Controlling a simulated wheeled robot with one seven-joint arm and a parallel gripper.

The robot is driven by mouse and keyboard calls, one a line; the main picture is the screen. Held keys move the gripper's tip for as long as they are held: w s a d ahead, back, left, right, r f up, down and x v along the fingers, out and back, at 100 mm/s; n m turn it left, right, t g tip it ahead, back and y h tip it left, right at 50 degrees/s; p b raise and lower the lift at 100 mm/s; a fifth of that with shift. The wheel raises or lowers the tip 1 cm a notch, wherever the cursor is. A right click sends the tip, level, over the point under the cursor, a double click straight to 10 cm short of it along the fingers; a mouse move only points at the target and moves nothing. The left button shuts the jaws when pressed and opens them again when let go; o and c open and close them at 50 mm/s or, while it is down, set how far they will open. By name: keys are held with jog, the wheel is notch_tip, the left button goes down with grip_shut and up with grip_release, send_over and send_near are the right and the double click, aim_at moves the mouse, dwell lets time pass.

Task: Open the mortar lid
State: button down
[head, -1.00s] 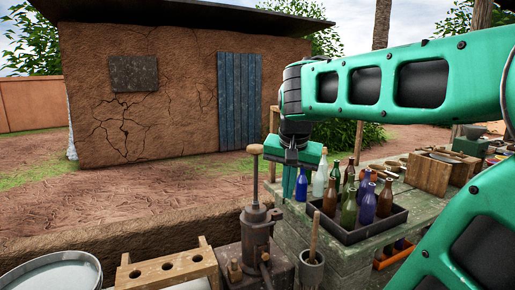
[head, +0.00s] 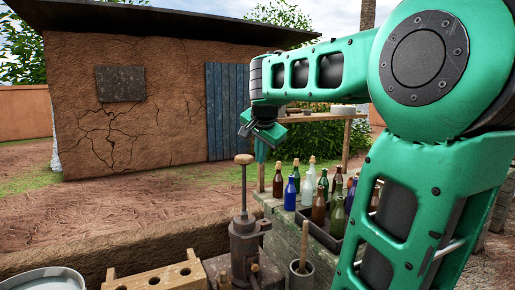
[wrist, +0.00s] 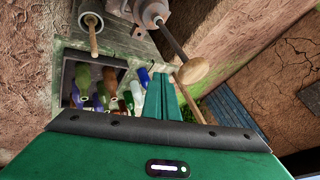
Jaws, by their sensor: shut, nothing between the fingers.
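A dark metal mortar (head: 243,245) stands at the bottom centre of the head view. A thin rod with a round wooden knob (head: 243,159) rises from its top, where a lid is hard to make out. In the wrist view the knob (wrist: 194,71) is right of my fingers and the mortar body (wrist: 152,10) is at the top edge. My gripper (head: 261,155) is shut and empty. In the head view it appears just right of the knob, at about its height, with no visible contact. Its closed fingers also show in the wrist view (wrist: 176,95).
Several bottles stand in a dark tray (head: 325,235) on the worn bench right of the mortar. A grey cup (head: 301,277) with a wooden stick is nearer. A wooden holed block (head: 150,277) lies to the left. A mud wall (head: 100,245) runs behind.

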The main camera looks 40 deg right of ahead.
jog(key=w, duration=0.3)
jog(key=w+f, duration=0.1)
jog(key=shift+w+d+f, duration=0.1)
jog(key=shift+w+d, duration=0.2)
